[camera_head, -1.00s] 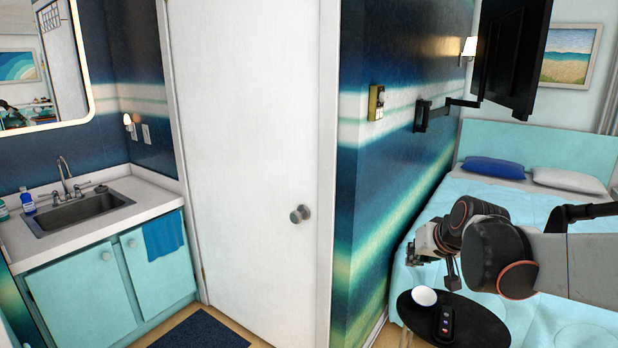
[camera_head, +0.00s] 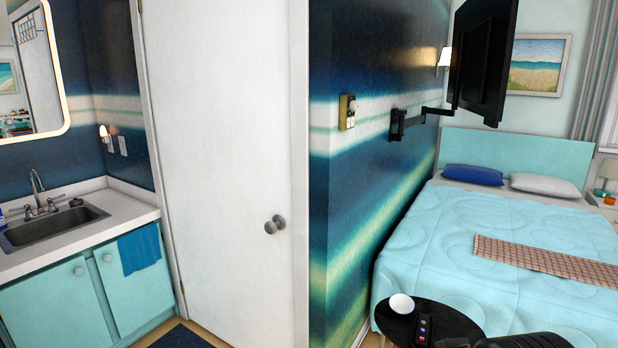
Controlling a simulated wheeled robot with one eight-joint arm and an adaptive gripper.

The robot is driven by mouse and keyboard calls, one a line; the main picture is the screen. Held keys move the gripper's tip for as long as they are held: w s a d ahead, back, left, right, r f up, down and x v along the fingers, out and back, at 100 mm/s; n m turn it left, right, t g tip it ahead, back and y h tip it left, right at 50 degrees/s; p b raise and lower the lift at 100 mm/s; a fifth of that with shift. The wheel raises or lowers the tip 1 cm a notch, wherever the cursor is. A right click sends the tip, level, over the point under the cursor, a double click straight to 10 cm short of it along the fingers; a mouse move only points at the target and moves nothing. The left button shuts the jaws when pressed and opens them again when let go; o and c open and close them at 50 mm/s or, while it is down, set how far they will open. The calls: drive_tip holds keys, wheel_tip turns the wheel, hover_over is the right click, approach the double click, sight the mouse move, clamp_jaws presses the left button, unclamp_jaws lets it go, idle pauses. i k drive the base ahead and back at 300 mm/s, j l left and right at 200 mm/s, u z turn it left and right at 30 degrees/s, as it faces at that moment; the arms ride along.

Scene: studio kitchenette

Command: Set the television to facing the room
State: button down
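The television (camera_head: 484,62) is a thin black panel at the upper right. It hangs out from the blue striped wall on a black folding wall arm (camera_head: 410,119), above the head end of the bed. I see it at a steep angle, mostly its dark back or edge; which side is the screen I cannot tell for sure. My gripper is out of view. Only a dark part of my arm shows at the bottom right edge, well below and apart from the television.
A small black round table (camera_head: 455,330) with a white bowl (camera_head: 401,304) and a dark remote-like object (camera_head: 424,330) stands at the bottom right. The bed (camera_head: 480,225) fills the right side. A white door (camera_head: 225,150) and sink counter (camera_head: 125,196) are left.

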sight(484, 31)
drive_tip(key=i+l+z, duration=0.1)
drive_tip(key=i+l, duration=0.3)
drive_tip(key=l, duration=0.25)
drive_tip(key=i+l+z, duration=0.1)
drive_tip(key=i+l, duration=0.35)
drive_tip(key=l, duration=0.15)
drive_tip(key=i+l+z, duration=0.1)
drive_tip(key=i+l, duration=0.4)
